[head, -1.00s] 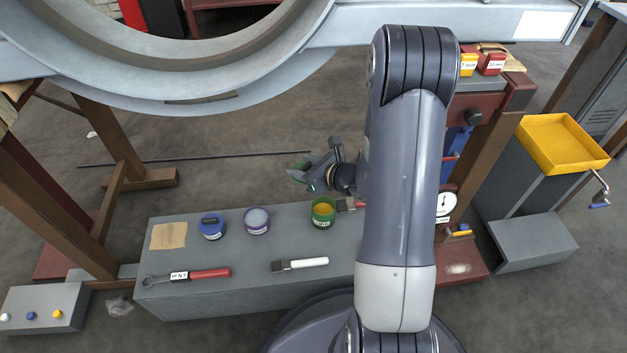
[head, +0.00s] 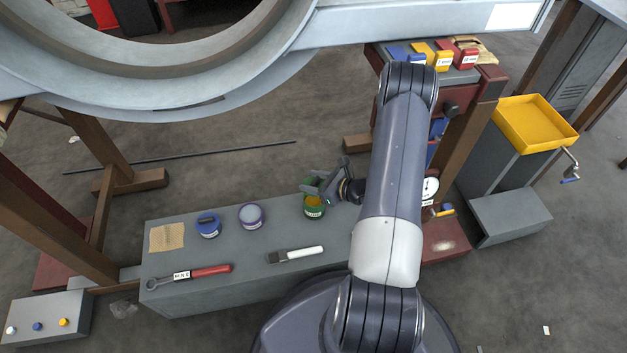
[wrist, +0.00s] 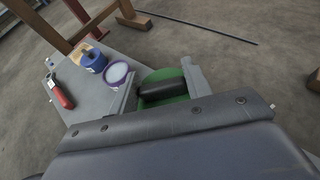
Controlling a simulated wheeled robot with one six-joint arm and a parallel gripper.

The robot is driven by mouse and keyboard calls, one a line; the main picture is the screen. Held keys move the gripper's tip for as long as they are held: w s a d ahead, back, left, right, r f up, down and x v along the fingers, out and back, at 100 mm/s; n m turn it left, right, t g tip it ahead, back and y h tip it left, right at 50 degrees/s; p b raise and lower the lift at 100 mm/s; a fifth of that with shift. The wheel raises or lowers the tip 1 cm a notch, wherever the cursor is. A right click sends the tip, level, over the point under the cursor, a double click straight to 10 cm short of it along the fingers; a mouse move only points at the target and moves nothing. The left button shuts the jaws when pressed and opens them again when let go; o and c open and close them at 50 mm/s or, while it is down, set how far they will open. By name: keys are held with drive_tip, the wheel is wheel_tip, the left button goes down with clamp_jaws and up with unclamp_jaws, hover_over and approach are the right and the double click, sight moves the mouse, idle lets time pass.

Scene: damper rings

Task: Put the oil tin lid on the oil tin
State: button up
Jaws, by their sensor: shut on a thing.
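The oil tin (head: 314,212) is a small green pot on the grey bench, with yellow-brown contents showing at its open top. My gripper (head: 322,189) is over the tin's far side and partly covers its rim. In the wrist view my gripper (wrist: 162,87) is shut on the black handle of the green oil tin lid (wrist: 158,74). The lid is above the tin, but I cannot tell the exact gap or whether they touch. In the wrist view the tin is hidden behind the lid.
A purple-rimmed tin (head: 251,216) and a blue tin (head: 208,226) stand left of the oil tin. A brush (head: 296,254) and a red-handled wrench (head: 188,277) lie in front. A large grey ring (head: 190,90) overhangs behind the bench.

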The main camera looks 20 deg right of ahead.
drive_tip(key=shift+b, duration=0.35)
drive_tip(key=shift+f+b, duration=2.15)
drive_tip(key=shift+f, duration=0.15)
drive_tip(key=shift+f+b, duration=0.7)
drive_tip(key=o, duration=1)
drive_tip(key=p+v, duration=0.3)
drive_tip(key=v, duration=0.8)
drive_tip(key=shift+w+a+f, duration=0.1)
